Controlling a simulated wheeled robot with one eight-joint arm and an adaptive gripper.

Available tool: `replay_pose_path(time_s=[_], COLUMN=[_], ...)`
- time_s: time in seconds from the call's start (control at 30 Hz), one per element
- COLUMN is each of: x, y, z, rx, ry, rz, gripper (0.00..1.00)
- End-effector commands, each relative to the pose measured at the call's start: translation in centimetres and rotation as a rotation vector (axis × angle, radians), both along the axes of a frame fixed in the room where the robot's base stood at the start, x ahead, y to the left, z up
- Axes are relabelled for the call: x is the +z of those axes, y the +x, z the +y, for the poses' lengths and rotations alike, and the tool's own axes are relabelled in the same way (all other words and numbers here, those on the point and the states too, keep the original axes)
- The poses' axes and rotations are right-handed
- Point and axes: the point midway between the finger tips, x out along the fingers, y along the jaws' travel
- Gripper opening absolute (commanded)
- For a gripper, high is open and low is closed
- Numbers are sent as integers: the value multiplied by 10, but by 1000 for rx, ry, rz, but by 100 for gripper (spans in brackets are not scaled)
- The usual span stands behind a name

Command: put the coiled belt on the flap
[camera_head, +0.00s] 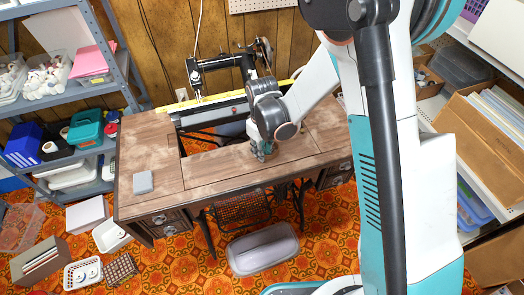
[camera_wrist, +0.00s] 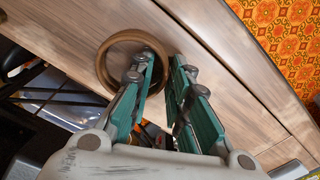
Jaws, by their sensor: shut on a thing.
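The coiled belt is a brown ring (camera_wrist: 101,66) in the wrist view. My gripper (camera_wrist: 168,65) has its two green fingers closed on the ring's right side, with one finger inside the loop. In the head view my gripper (camera_head: 262,153) is over the middle of the wooden sewing table, and I cannot make out the belt there. Brown wooden panels (camera_head: 215,168) lie in front of the table's opening. I cannot tell for sure which panel is the flap. In the wrist view a wooden panel (camera_wrist: 225,75) lies beyond the fingertips; the height above it is unclear.
A black sewing machine (camera_head: 222,66) stands at the back of the table, behind the dark opening. A blue shelf (camera_head: 75,150) stands at left, cardboard boxes (camera_head: 475,130) at right. A grey bin (camera_head: 262,249) is on the floor.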

Motion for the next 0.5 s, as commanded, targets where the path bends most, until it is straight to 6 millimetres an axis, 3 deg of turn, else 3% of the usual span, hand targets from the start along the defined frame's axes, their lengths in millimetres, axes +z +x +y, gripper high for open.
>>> replay_pose_path(time_s=[0.23, 0.27, 0.33, 0.5], x=[-3, -3, -2, -2], y=[0, 0, 0, 0], z=[0, 0, 0, 0], rx=[0, 0, 0, 0], ry=[0, 0, 0, 0], rz=[0, 0, 0, 0], gripper=[0, 19, 35, 37])
